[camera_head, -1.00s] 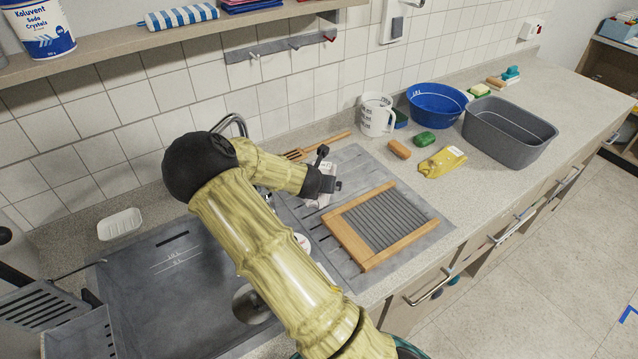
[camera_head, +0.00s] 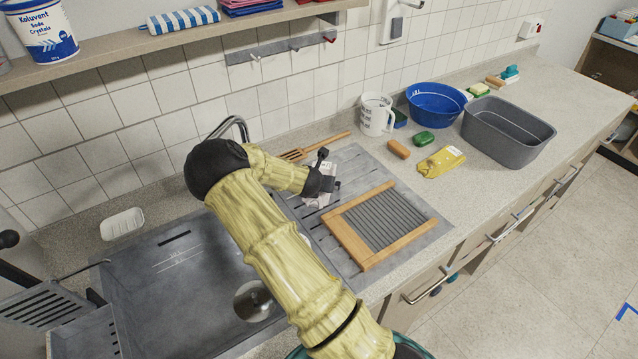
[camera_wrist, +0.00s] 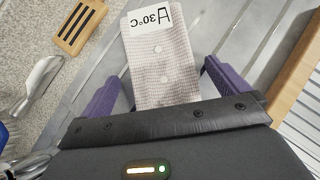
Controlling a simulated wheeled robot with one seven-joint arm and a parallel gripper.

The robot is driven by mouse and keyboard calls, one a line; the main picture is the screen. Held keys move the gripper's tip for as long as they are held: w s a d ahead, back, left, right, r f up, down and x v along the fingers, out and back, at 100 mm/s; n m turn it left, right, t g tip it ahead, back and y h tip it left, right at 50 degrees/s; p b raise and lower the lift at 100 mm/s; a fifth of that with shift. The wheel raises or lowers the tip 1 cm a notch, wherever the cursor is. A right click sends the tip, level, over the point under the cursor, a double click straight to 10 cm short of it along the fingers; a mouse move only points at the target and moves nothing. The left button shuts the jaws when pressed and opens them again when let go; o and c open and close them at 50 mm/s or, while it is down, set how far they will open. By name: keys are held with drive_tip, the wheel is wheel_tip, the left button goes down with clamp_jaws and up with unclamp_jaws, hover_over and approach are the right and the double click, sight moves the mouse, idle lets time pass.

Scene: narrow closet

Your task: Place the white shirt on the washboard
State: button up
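The white shirt shows in the wrist view (camera_wrist: 160,65) as a small folded, finely patterned cloth with buttons and a tag reading "30°C". In the head view it lies on the grey drainboard (camera_head: 350,160), partly hidden under my gripper (camera_head: 328,182). In the wrist view my gripper (camera_wrist: 165,92) is open, with one purple finger on each side of the shirt and a gap beside each. The washboard (camera_head: 385,220), a wooden frame around grey ribs, lies flat on the drainboard to the right of the shirt. Its wooden edge (camera_wrist: 290,85) shows at the right of the wrist view.
A wooden fork (camera_head: 295,154) lies behind my gripper. A white jug (camera_head: 375,115), brown bar (camera_head: 399,149), green bar (camera_head: 423,139), yellow packet (camera_head: 441,161), blue bowl (camera_head: 436,104) and grey tub (camera_head: 508,133) stand right. The sink (camera_head: 190,290) is left.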

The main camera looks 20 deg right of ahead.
drive_tip(key=c, duration=1.2)
drive_tip(key=shift+o, duration=0.2)
drive_tip(key=shift+r, duration=0.15)
wheel_tip(320, 180, up, 10)
drive_tip(key=shift+f+b, duration=0.1)
drive_tip(key=shift+b, duration=0.3)
